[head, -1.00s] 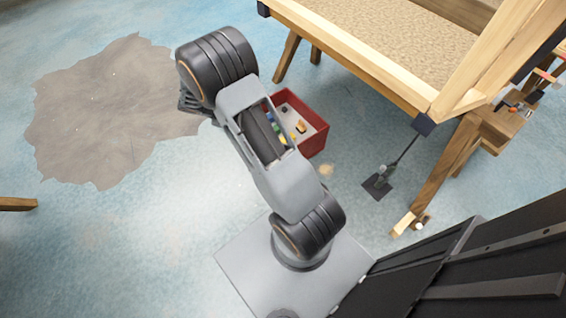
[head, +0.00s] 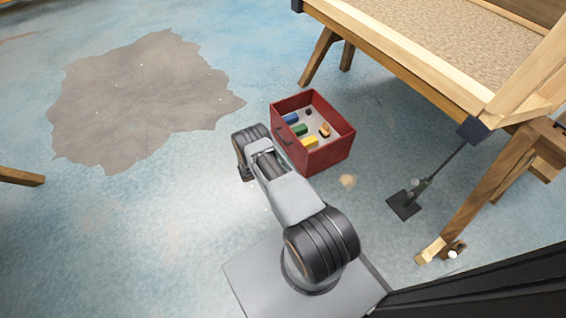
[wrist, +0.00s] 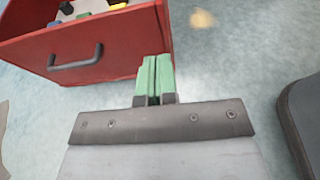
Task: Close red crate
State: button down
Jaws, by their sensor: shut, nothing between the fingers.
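My gripper (wrist: 154,76) shows green fingertips pressed together, empty, to the right of the handle and in front of the crate's right end. I cannot tell whether the fingers touch the crate. In the head view the gripper is hidden behind my arm.
A wooden frame table (head: 395,60) stands behind and right of the crate, its legs reaching the floor. A dark foot plate (head: 404,206) lies right of the crate. A grey floor patch (head: 140,100) is at left. The floor left of the crate is clear.

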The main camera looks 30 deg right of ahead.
jog(key=b, duration=0.2)
send_near(308, 154)
jog(key=x, duration=0.2)
jog(key=f+x, duration=0.1)
jog(key=x, duration=0.2)
jog(key=shift+w+d, duration=0.1)
jog(key=shift+d, duration=1)
